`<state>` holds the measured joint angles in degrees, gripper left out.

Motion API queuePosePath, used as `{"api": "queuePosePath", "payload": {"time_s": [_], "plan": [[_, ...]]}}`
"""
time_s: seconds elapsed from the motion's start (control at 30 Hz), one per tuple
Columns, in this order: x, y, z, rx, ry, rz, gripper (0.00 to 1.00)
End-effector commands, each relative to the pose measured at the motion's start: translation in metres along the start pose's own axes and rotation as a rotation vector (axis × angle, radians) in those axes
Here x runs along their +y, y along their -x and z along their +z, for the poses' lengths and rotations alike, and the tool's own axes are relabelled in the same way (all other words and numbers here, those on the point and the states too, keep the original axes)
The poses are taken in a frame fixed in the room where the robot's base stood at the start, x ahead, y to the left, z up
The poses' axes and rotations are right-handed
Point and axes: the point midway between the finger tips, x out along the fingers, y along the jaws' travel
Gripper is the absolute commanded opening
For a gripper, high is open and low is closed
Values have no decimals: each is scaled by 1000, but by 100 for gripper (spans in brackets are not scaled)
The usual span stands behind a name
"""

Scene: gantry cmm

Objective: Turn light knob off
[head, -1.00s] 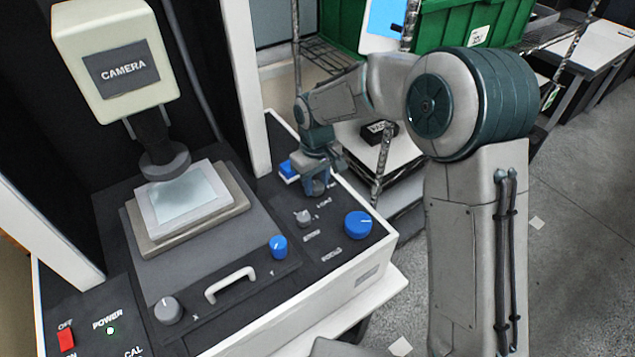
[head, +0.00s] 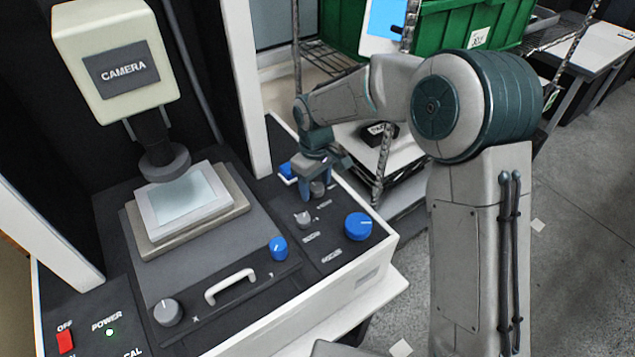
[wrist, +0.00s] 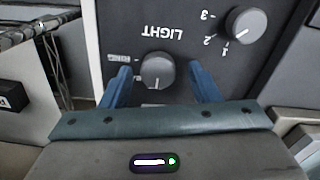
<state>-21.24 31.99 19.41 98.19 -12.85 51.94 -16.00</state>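The grey light knob (wrist: 157,70) sits on the black panel beside the upside-down word LIGHT in the wrist view. Its white pointer line points toward the bottom of that picture. My gripper (wrist: 160,68) is open, with one blue finger on each side of the knob and a visible gap on both sides. In the head view my gripper (head: 317,186) is over the far right part of the panel, and the light knob (head: 318,189) shows between and below its fingers. I cannot tell whether the fingertips reach down beside the knob.
A grey knob marked 1, 2, 3 (wrist: 243,22) is close by. A large blue knob (head: 358,226) and a small blue knob (head: 278,248) are nearer the front. A blue part (head: 287,171) lies just left of my gripper. A red power switch (head: 66,341) is front left.

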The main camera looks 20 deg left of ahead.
Motion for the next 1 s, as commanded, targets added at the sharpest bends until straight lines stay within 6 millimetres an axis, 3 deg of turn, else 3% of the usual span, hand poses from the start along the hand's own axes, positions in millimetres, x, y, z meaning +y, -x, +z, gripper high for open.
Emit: {"api": "queuePosePath", "payload": {"time_s": [0.37,0.47,0.8,1.0], "plan": [[2,6,1,0,-4,2,56],[2,20,0,2,-4,2,56],[1,96,0,3,-3,2,56],[0,127,0,1,-3,1,56]]}}
